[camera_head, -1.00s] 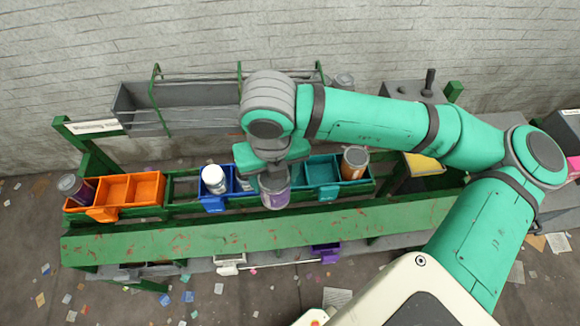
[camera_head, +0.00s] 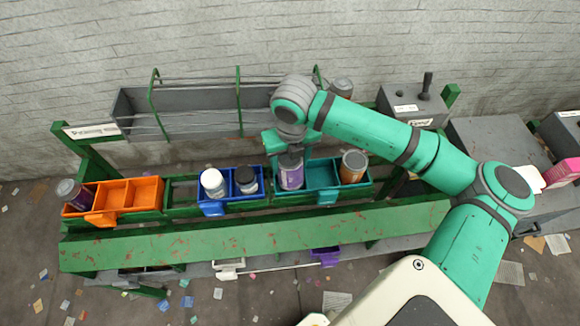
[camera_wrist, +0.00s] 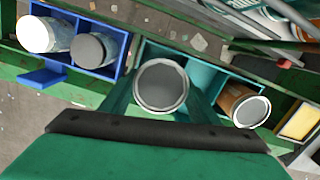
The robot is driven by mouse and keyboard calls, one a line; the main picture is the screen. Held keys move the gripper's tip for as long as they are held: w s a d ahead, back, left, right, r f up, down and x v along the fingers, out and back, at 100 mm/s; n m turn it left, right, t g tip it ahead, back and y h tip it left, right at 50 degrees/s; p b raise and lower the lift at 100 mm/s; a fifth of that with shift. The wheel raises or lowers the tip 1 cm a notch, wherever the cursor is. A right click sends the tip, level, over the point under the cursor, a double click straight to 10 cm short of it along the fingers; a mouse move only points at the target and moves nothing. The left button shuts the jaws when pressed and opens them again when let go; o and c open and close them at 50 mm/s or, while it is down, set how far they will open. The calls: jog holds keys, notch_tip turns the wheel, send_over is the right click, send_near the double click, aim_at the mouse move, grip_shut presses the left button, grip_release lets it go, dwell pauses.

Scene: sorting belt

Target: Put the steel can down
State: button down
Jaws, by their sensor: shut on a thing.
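The steel can (camera_head: 291,176) has a grey metal top and a purple and white label. It is upright at the left compartment of the teal bin (camera_head: 327,198); I cannot tell whether its base rests on the bin floor. My gripper (camera_head: 290,160) is above it, shut on it. In the wrist view the can's round top (camera_wrist: 162,84) shows between the two teal fingers, with the teal bin (camera_wrist: 207,74) around and behind it. The can's lower part is hidden.
An orange-brown can (camera_head: 354,167) stands in the teal bin's right compartment. The blue bin (camera_head: 212,208) on the left holds a white jar (camera_head: 213,182) and a dark-lidded jar (camera_head: 246,180). The orange bin (camera_head: 132,194) has empty compartments and another purple can (camera_head: 74,193) at its left end.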

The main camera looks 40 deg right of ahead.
notch_tip(320, 180, down, 3)
jog(key=shift+s+f, duration=0.15)
jog(key=shift+f, duration=0.05)
jog(key=c, duration=0.7)
grip_release()
jog(key=shift+o, duration=0.2)
jog(key=shift+r, duration=0.1)
jog(key=shift+r, duration=0.45)
jog(key=r, duration=1.1)
jog(key=shift+s+a, duration=0.2)
jog(key=shift+s, duration=0.2)
